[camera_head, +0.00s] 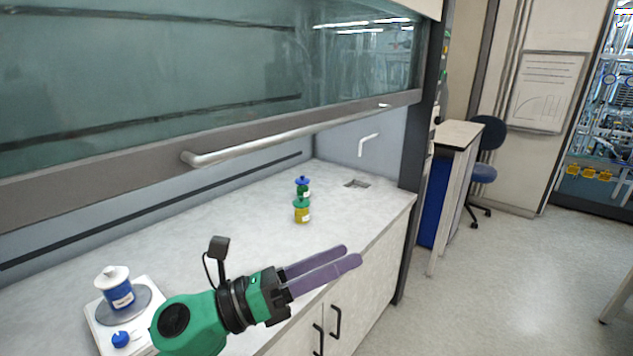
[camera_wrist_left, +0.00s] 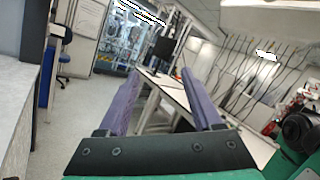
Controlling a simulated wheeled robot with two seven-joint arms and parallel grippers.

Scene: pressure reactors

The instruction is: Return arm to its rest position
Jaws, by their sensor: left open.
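My left gripper (camera_head: 351,256) has two purple fingers and a green and black wrist. It is above the front edge of the fume hood bench, pointing right. Its fingers stand apart with nothing between them. In the left wrist view the open fingers (camera_wrist_left: 161,95) point out into the room. My right gripper does not show in the head view. At the right edge of the left wrist view are a black and green part, which I cannot identify for certain.
A blue jar with a white lid (camera_head: 118,290) stands on a white hotplate (camera_head: 145,312) at the bench's left. A green bottle (camera_head: 303,188) and a yellow bottle (camera_head: 302,212) stand farther back. The raised sash (camera_head: 290,135) hangs above.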

